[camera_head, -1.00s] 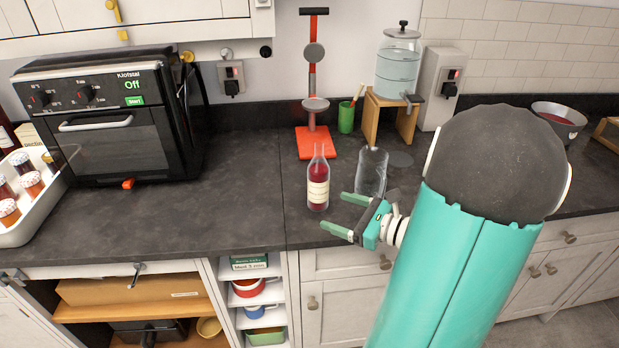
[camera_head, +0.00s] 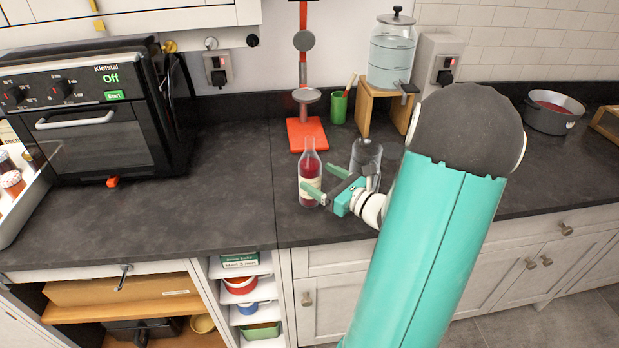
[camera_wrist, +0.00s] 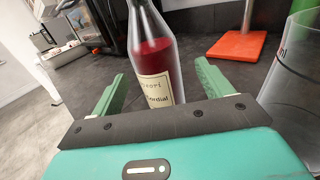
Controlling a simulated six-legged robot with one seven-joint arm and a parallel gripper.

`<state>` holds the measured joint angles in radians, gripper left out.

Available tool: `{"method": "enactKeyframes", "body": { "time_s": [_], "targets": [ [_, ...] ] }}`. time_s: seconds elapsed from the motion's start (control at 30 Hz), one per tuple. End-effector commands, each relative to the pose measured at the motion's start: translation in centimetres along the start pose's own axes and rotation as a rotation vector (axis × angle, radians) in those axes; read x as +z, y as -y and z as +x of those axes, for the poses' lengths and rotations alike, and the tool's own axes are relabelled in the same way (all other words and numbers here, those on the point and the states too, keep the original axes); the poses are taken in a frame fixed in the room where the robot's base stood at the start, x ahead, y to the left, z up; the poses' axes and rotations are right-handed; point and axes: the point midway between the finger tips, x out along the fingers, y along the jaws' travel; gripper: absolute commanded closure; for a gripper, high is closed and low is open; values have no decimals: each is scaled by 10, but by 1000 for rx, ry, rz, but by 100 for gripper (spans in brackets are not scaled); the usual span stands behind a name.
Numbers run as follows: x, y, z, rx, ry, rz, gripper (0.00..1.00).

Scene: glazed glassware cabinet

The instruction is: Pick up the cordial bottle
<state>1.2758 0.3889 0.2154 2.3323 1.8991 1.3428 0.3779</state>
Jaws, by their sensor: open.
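The cordial bottle (camera_head: 309,170) is clear glass with dark red liquid and a cream label. It stands upright on the dark counter. In the wrist view the bottle (camera_wrist: 154,60) rises beyond my gripper, between the lines of its two green fingers, and the label's lower part is hidden by the gripper's body. My gripper (camera_head: 322,180) is open, its fingers at the bottle's label height in the head view. In the wrist view my gripper (camera_wrist: 158,88) shows a finger on either side of the bottle, with gaps. I cannot tell how deep the bottle sits between them.
A clear empty glass vessel (camera_head: 366,157) stands close right of the bottle, partly behind my arm; it also shows in the wrist view (camera_wrist: 296,75). A red-based press (camera_head: 306,134) and green cup (camera_head: 338,107) stand behind. The counter left of the bottle (camera_head: 225,185) is clear.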

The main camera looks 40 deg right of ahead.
Motion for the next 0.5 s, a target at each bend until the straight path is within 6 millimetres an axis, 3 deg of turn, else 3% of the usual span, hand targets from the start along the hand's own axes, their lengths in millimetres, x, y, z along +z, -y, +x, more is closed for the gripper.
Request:
{"method": "enactKeyframes", "body": {
  "time_s": [0.5],
  "targets": [
    [0, -2, 60, 3, 1, 1, 21]
  ]
}}
